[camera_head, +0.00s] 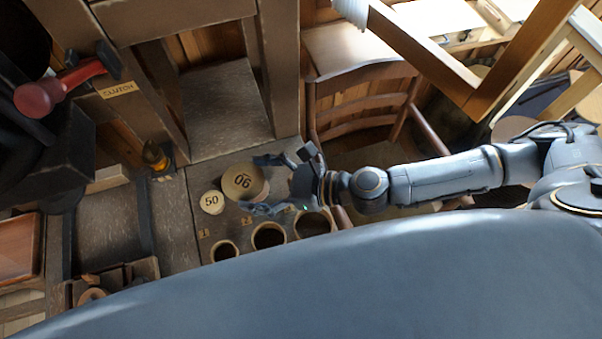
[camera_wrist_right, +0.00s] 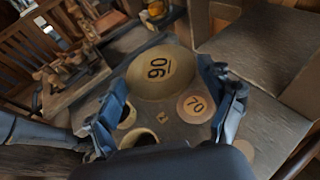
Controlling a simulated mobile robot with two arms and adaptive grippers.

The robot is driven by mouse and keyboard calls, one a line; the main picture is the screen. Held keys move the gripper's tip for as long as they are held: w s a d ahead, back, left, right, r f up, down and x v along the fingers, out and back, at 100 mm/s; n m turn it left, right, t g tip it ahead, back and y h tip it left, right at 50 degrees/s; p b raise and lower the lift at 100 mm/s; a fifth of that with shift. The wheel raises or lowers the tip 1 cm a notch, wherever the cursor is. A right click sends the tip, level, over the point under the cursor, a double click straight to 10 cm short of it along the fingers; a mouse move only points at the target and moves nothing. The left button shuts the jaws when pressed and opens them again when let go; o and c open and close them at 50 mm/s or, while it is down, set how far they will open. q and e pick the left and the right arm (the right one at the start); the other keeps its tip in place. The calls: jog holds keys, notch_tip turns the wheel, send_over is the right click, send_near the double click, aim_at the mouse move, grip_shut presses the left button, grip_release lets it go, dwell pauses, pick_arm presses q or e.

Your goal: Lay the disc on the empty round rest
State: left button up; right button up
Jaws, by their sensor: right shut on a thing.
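A large tan disc marked 90 (camera_head: 243,182) is between the spread fingers of my right gripper (camera_head: 259,184). It also shows in the right wrist view (camera_wrist_right: 160,70), and the gripper (camera_wrist_right: 166,88) is shut on it. Three round rests with dark openings stand in a row below it: a small one (camera_head: 224,249), a middle one (camera_head: 269,236) and a large one (camera_head: 313,222). No disc shows in them, but their depths are dark. A smaller pale disc marked 50 (camera_head: 212,202) lies left of the held disc. In the wrist view a disc marked 70 (camera_wrist_right: 194,104) lies beside it.
A small amber bottle (camera_head: 156,156) stands at the back of the bench. A wooden chair (camera_head: 362,100) stands behind my right arm. The dark bench left of the discs has some free room.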

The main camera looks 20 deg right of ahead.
jog(key=w+d+f+b, duration=0.1)
jog(key=d+f+b, duration=0.1)
jog(key=d, duration=0.1)
jog(key=w+d+f+b, duration=0.1)
jog(key=d+f+b, duration=0.2)
jog(key=w+d+f+b, duration=0.1)
jog(key=d+f+b, duration=0.1)
jog(key=d+f, duration=0.1)
jog(key=shift+w+d+b, duration=0.25)
jog(key=shift+d+b, duration=0.1)
jog(key=shift+d, duration=0.25)
jog(key=shift+w+d+f, duration=0.15)
jog(key=shift+d+f, duration=0.2)
jog(key=shift+d, duration=0.1)
jog(key=f, duration=0.3)
jog(key=shift+w+d, duration=0.1)
jog(key=shift+d, duration=0.1)
jog(key=shift+f, duration=0.2)
